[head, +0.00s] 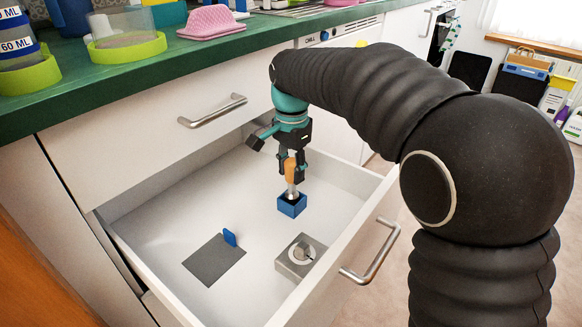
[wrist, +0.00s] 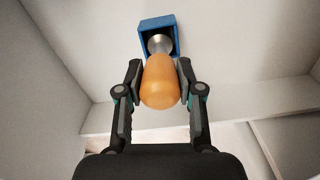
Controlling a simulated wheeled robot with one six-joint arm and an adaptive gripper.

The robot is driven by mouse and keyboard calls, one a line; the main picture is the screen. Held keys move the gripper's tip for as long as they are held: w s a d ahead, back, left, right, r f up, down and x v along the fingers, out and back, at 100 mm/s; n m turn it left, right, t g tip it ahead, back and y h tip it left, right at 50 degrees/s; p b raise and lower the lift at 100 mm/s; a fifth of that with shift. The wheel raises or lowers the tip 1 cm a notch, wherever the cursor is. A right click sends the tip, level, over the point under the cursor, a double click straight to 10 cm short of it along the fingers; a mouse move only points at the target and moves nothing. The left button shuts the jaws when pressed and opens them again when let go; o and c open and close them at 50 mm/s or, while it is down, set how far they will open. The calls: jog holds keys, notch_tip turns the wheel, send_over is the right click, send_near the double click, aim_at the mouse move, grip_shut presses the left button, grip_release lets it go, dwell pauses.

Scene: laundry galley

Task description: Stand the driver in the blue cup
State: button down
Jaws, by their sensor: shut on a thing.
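The driver has an orange handle (head: 291,170) and a grey metal lower part; it is upright in the head view. My gripper (head: 293,172) is shut on the orange handle. The blue cup (head: 292,207) is a small square box on the floor of the open drawer, directly under the driver. In the wrist view, the handle (wrist: 160,82) sits between the fingers of my gripper (wrist: 160,78), and the metal part reaches into the mouth of the blue cup (wrist: 157,22). The driver's lower tip is hidden, so I cannot tell whether it touches the cup's bottom.
The open white drawer (head: 335,262) also holds a dark grey plate (head: 213,262) with a blue upright piece (head: 230,237) and a grey block with a round top (head: 300,257). The drawer floor around the cup is clear. A green counter (head: 130,72) overhangs at the left.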

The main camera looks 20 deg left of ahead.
jog(key=shift+f+b, duration=0.4)
jog(key=shift+f, duration=0.75)
jog(key=c, duration=0.7)
grip_release()
jog(key=shift+o, duration=0.2)
notch_tip(320, 180, up, 12)
jog(key=shift+f, duration=0.2)
jog(key=shift+d+r, duration=0.1)
jog(key=shift+r, duration=0.1)
jog(key=s+d+r+n+t+p, duration=0.15)
jog(key=s+d, duration=0.25)
jog(key=d, duration=0.5)
jog(key=s+d+r+n+t+p, duration=0.1)
jog(key=s+d+r, duration=0.15)
jog(key=d, duration=0.65)
jog(key=s+d+f+n+t+p, duration=0.1)
jog(key=s+d+f+n, duration=0.1)
jog(key=s+d+f, duration=0.2)
jog(key=s+d+f+n+t+p, duration=0.1)
jog(key=s+d+f, duration=0.3)
jog(key=s+d, duration=0.5)
jog(key=shift+s+f+n+t+p, duration=0.35)
jog(key=shift+s+f+t+p, duration=0.15)
jog(key=shift+s, duration=0.55)
